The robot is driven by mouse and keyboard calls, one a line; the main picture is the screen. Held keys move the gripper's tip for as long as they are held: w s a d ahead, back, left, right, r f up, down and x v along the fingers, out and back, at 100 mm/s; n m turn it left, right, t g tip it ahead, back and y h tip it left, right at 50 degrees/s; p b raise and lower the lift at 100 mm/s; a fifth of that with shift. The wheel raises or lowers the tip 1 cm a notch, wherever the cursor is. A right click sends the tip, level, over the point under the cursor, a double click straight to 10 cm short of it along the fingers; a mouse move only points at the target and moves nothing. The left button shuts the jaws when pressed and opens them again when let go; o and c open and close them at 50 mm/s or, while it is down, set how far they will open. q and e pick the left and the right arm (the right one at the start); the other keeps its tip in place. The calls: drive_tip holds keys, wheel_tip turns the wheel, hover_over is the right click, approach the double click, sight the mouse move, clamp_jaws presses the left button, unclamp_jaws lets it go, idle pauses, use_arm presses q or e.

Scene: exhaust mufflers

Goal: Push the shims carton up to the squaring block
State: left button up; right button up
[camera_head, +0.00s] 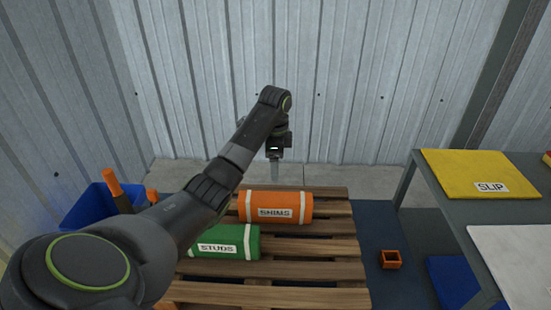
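The shims carton (276,208) is an orange, roughly cylindrical-looking package with a white SHIMS label. It lies across the slats of a wooden pallet (310,272). My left arm crosses over the pallet from the lower left. Its gripper (274,170) points down beyond the carton's far side, apart from it in the picture; its fingers look like one narrow shape, so I cannot tell whether they are open. I cannot pick out a squaring block with certainty. My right gripper is not in view.
A green STUDS carton (225,242) lies nearer on the pallet, partly behind my arm. A blue bin (88,207) stands left. A small orange hollow square (391,259) sits right of the pallet. A shelf at right holds a yellow SLIP pad (470,170). A corrugated wall closes the back.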

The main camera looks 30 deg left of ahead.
use_arm(q)
drive_tip(key=b, duration=0.9)
approach(275, 203)
drive_tip(key=f, duration=0.1)
drive_tip(key=w+a+f, duration=0.1)
drive_tip(key=f, duration=0.1)
drive_tip(key=w+f, duration=0.1)
drive_tip(key=f, duration=0.1)
drive_tip(key=shift+w+a+f, duration=0.1)
drive_tip(key=shift+a, duration=0.05)
wheel_tip(275, 203, down, 8)
drive_tip(key=shift+r, duration=0.1)
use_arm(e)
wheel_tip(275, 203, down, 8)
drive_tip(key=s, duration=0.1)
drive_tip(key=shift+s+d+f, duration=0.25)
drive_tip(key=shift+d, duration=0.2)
